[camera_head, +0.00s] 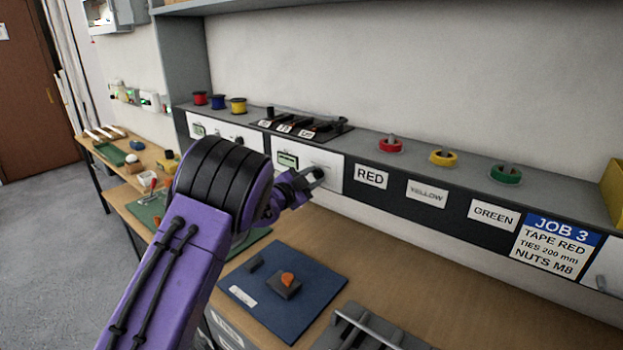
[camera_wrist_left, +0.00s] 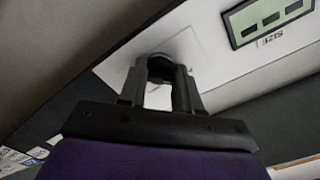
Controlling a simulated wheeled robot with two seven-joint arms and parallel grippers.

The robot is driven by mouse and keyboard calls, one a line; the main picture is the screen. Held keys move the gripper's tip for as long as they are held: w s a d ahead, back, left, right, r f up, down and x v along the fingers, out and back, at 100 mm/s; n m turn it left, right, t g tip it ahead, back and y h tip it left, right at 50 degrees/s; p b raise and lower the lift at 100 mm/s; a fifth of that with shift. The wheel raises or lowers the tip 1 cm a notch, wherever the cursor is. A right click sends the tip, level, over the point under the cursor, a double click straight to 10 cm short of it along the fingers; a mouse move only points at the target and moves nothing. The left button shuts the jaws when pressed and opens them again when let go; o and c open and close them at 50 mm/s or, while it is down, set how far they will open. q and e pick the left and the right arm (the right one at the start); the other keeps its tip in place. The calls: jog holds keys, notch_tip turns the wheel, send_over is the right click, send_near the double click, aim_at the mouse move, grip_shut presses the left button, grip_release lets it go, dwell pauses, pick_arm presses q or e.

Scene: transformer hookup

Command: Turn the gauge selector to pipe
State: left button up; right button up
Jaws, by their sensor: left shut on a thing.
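The gauge is a white panel (camera_head: 333,163) with a small green display (camera_head: 287,160), set in the dark front below the shelf. My left gripper (camera_head: 316,175) is at the right part of this panel. In the left wrist view its fingers are shut on a dark round selector knob (camera_wrist_left: 160,66) against the white panel. The display (camera_wrist_left: 268,16) with a "SIZE" label shows upside down at upper right there. The selector's position marks are hidden or too small to read. My right gripper is not in view.
A second white panel (camera_head: 199,130) with a display is further left. Red, yellow and green tape rolls (camera_head: 443,158) stand on the shelf to the right, above colour labels. A blue mat (camera_head: 262,298) with small parts and a grey tray (camera_head: 365,330) lie on the bench below.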

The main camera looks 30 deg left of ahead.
pick_arm(q)
jog(key=o, duration=1.1)
jog(key=shift+c, duration=0.2)
jog(key=s+b, duration=0.4)
jog(key=s, duration=0.6)
jog(key=shift+s+a, duration=0.2)
jog(key=shift+a, duration=0.2)
